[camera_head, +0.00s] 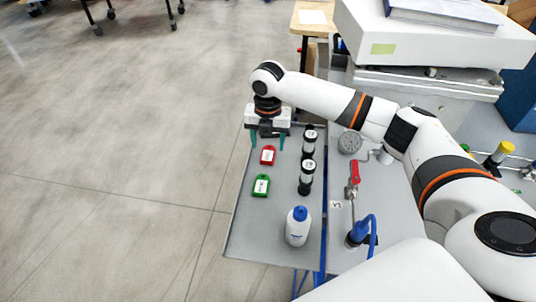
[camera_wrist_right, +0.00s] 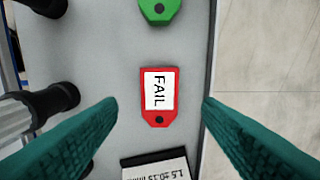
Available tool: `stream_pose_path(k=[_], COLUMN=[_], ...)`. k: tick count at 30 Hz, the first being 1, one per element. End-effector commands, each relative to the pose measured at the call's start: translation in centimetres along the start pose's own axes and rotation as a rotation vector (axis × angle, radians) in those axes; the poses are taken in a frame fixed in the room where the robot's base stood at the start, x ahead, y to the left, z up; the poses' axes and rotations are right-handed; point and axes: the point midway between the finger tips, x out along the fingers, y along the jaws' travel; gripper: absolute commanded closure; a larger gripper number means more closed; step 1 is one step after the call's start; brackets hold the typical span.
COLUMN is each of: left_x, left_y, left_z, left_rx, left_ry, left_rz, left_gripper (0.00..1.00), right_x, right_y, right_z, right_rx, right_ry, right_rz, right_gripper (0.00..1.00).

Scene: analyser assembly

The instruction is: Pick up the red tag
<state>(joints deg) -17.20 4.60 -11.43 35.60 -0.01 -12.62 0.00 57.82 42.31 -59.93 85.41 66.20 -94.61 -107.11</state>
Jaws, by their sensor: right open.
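The red tag (camera_head: 267,155) lies flat on the grey tray (camera_head: 238,238) in the head view. In the right wrist view the red tag (camera_wrist_right: 145,110) carries a white label reading "FAIL" and has a dark hole at its lower end. My right gripper (camera_head: 267,143) is above the tray just behind the tag, its green fingers pointing down. In the wrist view my right gripper (camera_wrist_right: 160,108) is open and empty, with the tag between and beyond its fingers, apart from both. My left gripper is in neither view.
A green tag (camera_head: 261,186) lies in front of the red one. Black-and-white cylinders (camera_head: 306,178) stand to the right, and a white bottle with a blue cap (camera_head: 298,226) stands nearer. A dark labelled item (camera_wrist_right: 158,165) lies close to the red tag.

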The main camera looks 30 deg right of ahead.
Motion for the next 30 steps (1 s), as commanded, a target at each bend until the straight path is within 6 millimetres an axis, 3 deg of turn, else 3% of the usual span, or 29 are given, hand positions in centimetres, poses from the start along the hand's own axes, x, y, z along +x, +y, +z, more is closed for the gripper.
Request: stream_pose_path(k=[6,15,24,30], left_x=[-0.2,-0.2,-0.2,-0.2], left_y=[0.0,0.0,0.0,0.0], left_z=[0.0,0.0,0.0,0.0], left_rx=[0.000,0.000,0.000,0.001], left_ry=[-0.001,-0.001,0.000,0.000], left_rz=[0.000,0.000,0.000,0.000], left_gripper=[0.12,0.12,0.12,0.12], right_x=[3.2,3.8,3.8,3.8], right_y=[0.1,0.1,0.1,0.1], right_z=[-0.1,-0.1,-0.1,-0.1], right_rx=[0.001,-0.001,0.000,0.000], right_ry=[-0.001,0.000,0.000,0.000], right_rz=[0.003,0.002,0.001,0.001], right_gripper=[0.40,0.40,0.87,0.88])
